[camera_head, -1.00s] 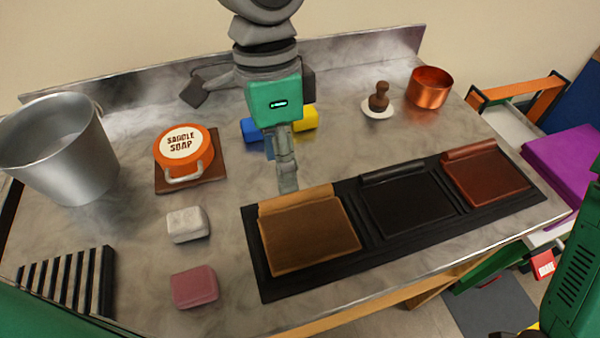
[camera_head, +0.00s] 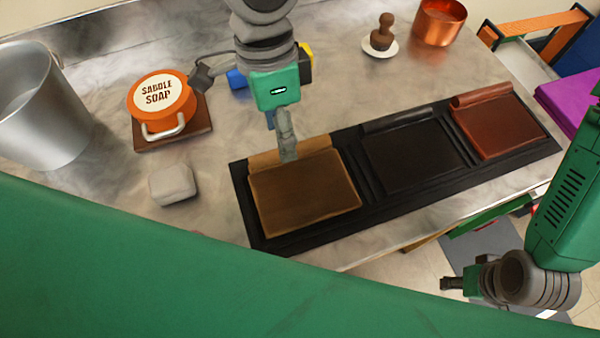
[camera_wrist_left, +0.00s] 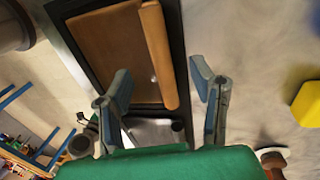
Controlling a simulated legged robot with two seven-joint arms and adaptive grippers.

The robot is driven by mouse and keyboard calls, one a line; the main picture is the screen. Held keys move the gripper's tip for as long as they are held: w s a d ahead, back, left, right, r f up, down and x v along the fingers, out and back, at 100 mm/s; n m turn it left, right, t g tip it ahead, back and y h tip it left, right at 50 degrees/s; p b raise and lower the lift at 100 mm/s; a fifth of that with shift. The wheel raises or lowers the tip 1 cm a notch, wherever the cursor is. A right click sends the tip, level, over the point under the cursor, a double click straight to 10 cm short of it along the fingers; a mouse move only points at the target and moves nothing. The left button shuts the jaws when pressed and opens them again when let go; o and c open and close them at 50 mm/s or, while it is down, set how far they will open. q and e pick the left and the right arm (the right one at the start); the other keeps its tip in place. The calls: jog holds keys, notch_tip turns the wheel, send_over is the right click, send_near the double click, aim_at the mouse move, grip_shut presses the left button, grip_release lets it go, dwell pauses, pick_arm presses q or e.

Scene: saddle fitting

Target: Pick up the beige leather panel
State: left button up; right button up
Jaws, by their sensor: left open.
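The beige leather panel (camera_head: 305,192) looks tan-brown, with a rolled flap (camera_head: 310,152) along its far edge. It lies in the left compartment of a black tray (camera_head: 255,233). My left gripper (camera_head: 287,153) points down over the flap in the head view and hides part of it. In the left wrist view the left gripper (camera_wrist_left: 162,82) is open, its fingers on either side of the rolled flap (camera_wrist_left: 158,55), with nothing held. I cannot tell whether a finger touches it. My right gripper (camera_head: 450,284) is beyond the table's front edge at lower right; its fingers are unclear.
A black panel (camera_head: 412,155) and a reddish-brown panel (camera_head: 500,127) lie to the right. Left are a saddle soap tin (camera_head: 160,103), a pale block (camera_head: 172,184) and a metal bucket (camera_head: 40,110). Blue and yellow blocks (camera_wrist_left: 307,104) are behind the gripper. A green surface covers the foreground.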

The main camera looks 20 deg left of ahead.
aim_at(301, 181)
pick_arm(q)
jog(key=f, duration=0.2)
jog(key=f+b, duration=0.1)
jog(key=f, duration=0.1)
jog(key=shift+s+d, duration=0.2)
jog(key=shift+d+f, duration=0.15)
jog(key=shift+d, duration=0.1)
jog(key=shift+s+d, duration=0.1)
jog(key=shift+d, duration=0.05)
jog(key=shift+c, duration=1.2)
jog(key=c, duration=0.7)
grip_shut()
